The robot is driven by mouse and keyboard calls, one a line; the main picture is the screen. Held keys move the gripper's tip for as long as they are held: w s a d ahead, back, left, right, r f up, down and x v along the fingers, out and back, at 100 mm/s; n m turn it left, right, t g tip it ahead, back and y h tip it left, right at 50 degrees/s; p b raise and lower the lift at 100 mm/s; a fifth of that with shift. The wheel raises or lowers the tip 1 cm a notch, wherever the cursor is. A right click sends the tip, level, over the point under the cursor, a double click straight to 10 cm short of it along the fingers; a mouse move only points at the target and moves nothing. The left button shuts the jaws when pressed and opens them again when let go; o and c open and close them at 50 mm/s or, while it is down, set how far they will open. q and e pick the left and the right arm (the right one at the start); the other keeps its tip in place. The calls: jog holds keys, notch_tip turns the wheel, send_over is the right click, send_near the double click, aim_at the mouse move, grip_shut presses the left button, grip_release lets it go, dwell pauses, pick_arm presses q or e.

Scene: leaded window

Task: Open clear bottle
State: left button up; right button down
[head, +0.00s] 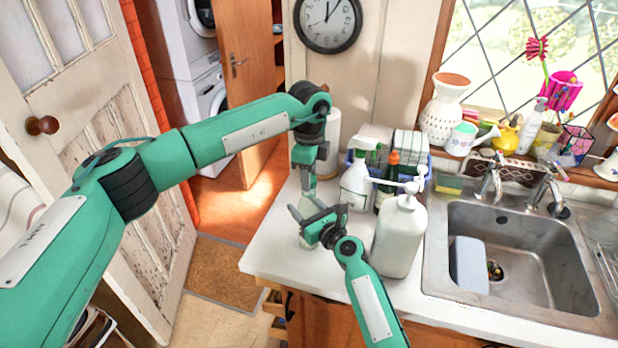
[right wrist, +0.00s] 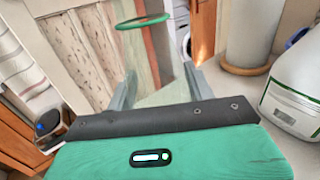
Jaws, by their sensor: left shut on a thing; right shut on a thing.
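The clear bottle (right wrist: 165,75) is see-through, with a green ring near its top, and stands between the fingers of my right gripper (right wrist: 158,88) in the right wrist view. In the head view my right gripper (head: 312,218) is shut around the bottle at the counter's left end, hiding most of it. My left gripper (head: 308,190) comes down from above, just over the right one, and is shut on the bottle's top. The cap is too small and covered to make out.
A large white pump bottle (head: 400,238) stands close to the right of my right gripper. A spray bottle (head: 355,183), a dark bottle (head: 386,185) and a paper roll (head: 328,145) are behind. The sink (head: 520,250) is at right. The counter's front left (head: 268,262) is clear.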

pick_arm(q)
jog(key=shift+r, duration=0.2)
jog(key=shift+r, duration=2)
pick_arm(e)
jog(key=shift+c, duration=2.3)
grip_release()
jog(key=shift+s, duration=0.1)
